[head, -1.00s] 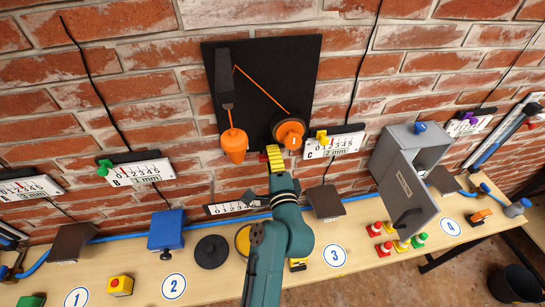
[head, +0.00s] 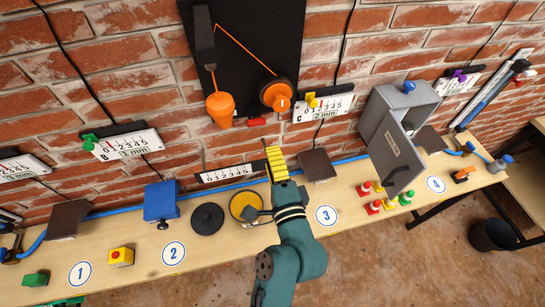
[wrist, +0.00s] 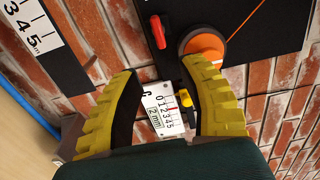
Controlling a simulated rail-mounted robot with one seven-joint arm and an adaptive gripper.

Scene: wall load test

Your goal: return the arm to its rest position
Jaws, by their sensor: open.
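My gripper (head: 277,163) has yellow ribbed fingers on a teal arm. In the head view it is above the bench, near the wall, between the dark round lid and the number 3 label. In the wrist view the two fingers (wrist: 165,110) stand well apart, with nothing between them. Behind the gap is the scale card marked C, 2 mm (wrist: 163,108), with a yellow slider (wrist: 186,104). My arm is bent, and the gripper touches nothing that I can make out.
A black wall panel (head: 262,50) carries an orange cup (head: 220,108) and an orange knob (head: 276,95). A grey open-doored box (head: 401,110) stands at right. On the bench (head: 125,235) are a blue box (head: 161,202), a black round lid (head: 207,219) and small coloured cones (head: 373,207).

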